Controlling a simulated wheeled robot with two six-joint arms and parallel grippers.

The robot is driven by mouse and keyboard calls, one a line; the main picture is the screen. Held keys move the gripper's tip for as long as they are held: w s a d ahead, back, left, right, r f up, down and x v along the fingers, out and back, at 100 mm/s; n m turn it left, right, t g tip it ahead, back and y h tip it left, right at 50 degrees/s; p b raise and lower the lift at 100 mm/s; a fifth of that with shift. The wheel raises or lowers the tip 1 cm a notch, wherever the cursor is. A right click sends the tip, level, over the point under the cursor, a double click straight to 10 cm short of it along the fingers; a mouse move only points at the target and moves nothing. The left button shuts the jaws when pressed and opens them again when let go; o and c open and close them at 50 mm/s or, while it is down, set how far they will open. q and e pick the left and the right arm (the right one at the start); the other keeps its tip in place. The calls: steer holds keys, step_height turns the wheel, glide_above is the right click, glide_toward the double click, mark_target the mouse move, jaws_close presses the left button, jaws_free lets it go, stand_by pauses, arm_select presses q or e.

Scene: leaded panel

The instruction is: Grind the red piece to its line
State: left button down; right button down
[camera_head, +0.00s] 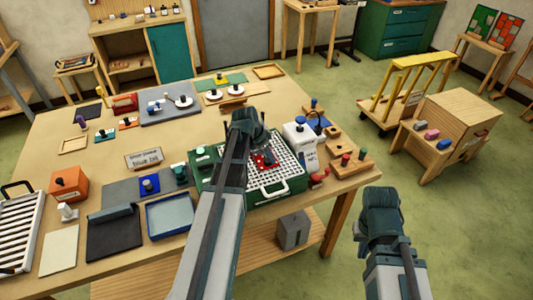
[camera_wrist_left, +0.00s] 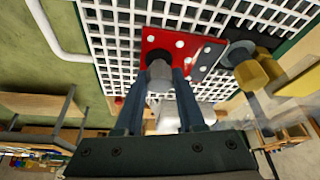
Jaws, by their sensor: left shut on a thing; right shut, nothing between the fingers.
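The red piece (camera_head: 266,161) lies on the white grid of the green grinder (camera_head: 282,196). In the left wrist view the red piece (camera_wrist_left: 183,45) is a flat red plate with white dots, a dark grey strip along one side and a grey knob (camera_wrist_left: 159,75) on it. My left gripper (camera_head: 257,146) is over the grid; in the wrist view its fingers (camera_wrist_left: 160,84) are shut on the knob. A dark grinding head with a brass part (camera_wrist_left: 248,67) stands close beside the plate's grey side. My right gripper (camera_head: 381,198) is shut and empty, off the table's front right.
A white bottle-like unit (camera_head: 299,136) and wooden blocks with knobs (camera_head: 348,164) stand right of the grinder. A blue tray (camera_head: 171,216) and dark mat (camera_head: 114,238) lie to its left. A wooden cart (camera_head: 450,125) stands right, with clear floor between.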

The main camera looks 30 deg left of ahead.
arm_select(q)
steer(key=shift+s+d, duration=0.75)
steer(key=shift+d, duration=0.15)
steer(key=shift+c, duration=2.2)
jaws_free()
steer(key=shift+r, duration=0.15)
steer(key=p+v, duration=1.2)
steer(key=v, duration=0.1)
steer(key=shift+r+p, duration=0.25)
steer(key=shift+p, duration=0.15)
steer(key=shift+s, duration=0.1)
